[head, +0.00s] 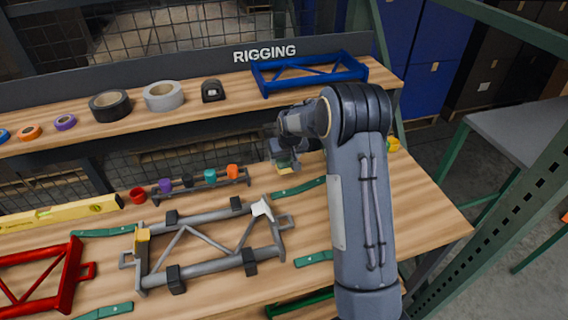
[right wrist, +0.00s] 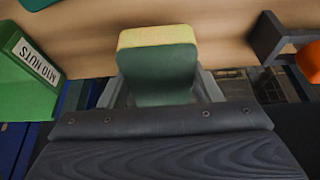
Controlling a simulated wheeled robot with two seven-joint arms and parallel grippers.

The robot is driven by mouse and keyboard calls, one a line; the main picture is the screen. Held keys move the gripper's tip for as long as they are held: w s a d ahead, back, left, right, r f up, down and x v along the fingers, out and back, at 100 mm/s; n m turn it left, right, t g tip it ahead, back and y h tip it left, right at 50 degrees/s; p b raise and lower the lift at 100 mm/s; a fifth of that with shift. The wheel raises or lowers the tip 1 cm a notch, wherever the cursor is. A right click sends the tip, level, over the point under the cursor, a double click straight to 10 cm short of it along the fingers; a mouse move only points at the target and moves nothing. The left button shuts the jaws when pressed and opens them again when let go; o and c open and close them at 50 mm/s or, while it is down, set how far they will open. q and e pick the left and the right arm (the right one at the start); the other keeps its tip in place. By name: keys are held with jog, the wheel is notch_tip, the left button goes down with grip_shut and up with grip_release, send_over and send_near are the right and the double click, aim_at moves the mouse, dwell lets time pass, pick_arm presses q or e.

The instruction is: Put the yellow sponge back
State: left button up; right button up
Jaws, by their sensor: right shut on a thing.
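The sponge (right wrist: 157,65) has a yellow layer and a dark green layer. It is between the fingers of my right gripper (right wrist: 160,95) in the right wrist view, and the gripper is shut on it. I cannot tell whether the sponge touches the bench. My left gripper is not in view.
A green bin (right wrist: 25,65) labelled M10 NUTS is at the left of the wrist view. The workbench (head: 420,215) holds a grey frame (head: 205,215), a red frame (head: 70,280), a small rack (head: 205,185) with coloured items and green straps. A shelf (head: 200,105) with tapes stands behind.

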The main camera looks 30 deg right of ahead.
jog(key=shift+w+f, duration=0.3)
jog(key=shift+f, duration=1.75)
jog(key=o, duration=0.9)
